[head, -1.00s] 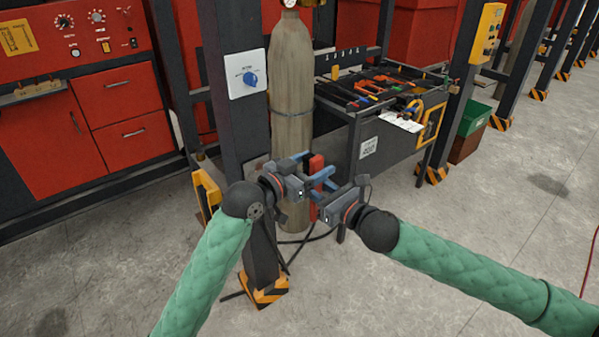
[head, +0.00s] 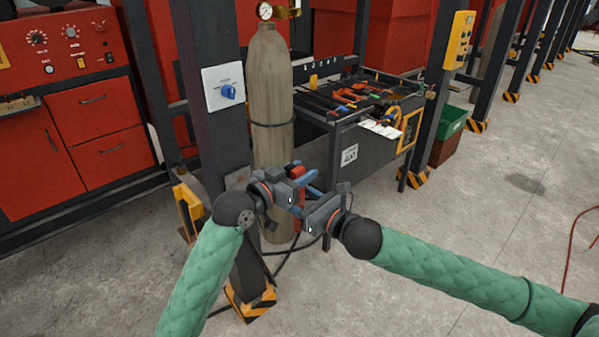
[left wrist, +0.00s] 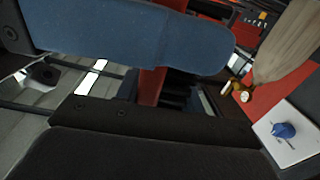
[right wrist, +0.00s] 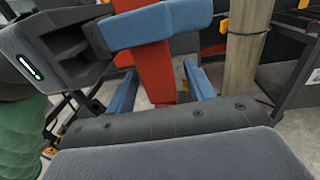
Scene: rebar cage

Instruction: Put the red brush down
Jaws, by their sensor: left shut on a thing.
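The red brush (head: 297,171) is held in front of the gas cylinder, partly hidden by my grippers. My left gripper (head: 303,181) is shut on it, with a blue finger lying across the red body in the right wrist view. In that view the red brush (right wrist: 155,70) stands roughly upright between the two spread blue fingers of my right gripper (right wrist: 160,90), which is open. In the left wrist view the red brush (left wrist: 150,85) shows below a large blue finger. Its lower end is hidden there.
A black tool bench (head: 345,115) with several tools on top stands behind to the right. The tall gas cylinder (head: 270,100) and a dark post (head: 205,130) stand close by the grippers. A cable runs on the floor.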

